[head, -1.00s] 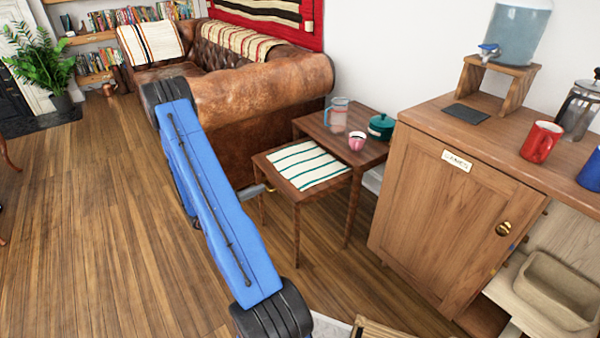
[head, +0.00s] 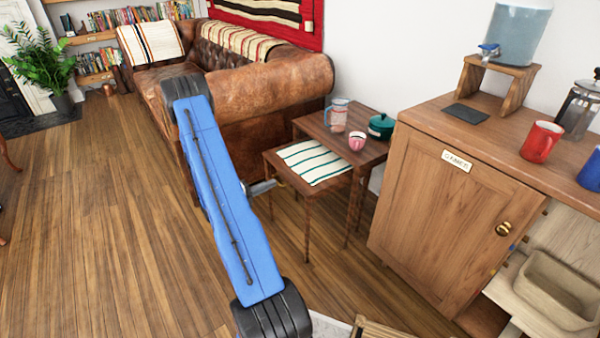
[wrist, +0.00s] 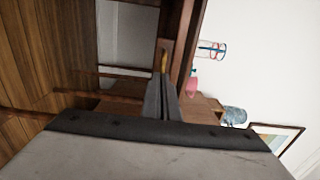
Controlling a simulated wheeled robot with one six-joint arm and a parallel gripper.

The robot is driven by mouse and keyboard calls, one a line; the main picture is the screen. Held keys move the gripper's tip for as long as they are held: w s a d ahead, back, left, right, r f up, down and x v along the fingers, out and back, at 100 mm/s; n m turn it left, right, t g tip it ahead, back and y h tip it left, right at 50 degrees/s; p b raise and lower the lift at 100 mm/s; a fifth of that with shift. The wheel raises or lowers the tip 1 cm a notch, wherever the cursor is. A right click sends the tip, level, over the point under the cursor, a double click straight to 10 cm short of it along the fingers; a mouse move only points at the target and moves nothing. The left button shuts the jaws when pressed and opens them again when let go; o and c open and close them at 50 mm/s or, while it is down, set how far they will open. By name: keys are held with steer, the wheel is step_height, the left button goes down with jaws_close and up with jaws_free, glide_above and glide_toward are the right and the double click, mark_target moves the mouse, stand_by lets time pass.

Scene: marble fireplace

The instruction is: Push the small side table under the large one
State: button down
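The small side table (head: 283,173) is a low wooden table with a green-striped white cloth (head: 315,163) on top. Its right part is under the large table (head: 312,126), and its left part sticks out. The large table carries a clear jug (head: 337,114), a pink cup (head: 357,141) and a teal pot (head: 381,126). My gripper (head: 265,187) is at the small table's left side, low beside its top, partly hidden by my blue arm. In the wrist view my gripper (wrist: 162,85) has its fingers together, pointing at a wooden edge; contact is hard to tell.
A brown leather sofa (head: 265,90) stands behind and left of the tables. A wooden cabinet (head: 440,200) with a red mug (head: 541,141) stands close on the right. The wood floor (head: 110,230) at left is clear.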

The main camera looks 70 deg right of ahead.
steer(key=x, duration=1.6)
steer(key=shift+d, duration=0.25)
stand_by(1.2)
steer(key=shift+x, duration=2.4)
steer(key=shift+w+a, duration=0.1)
steer(key=shift+v, duration=1.6)
steer(key=shift+a, duration=0.1)
steer(key=v, duration=1.4)
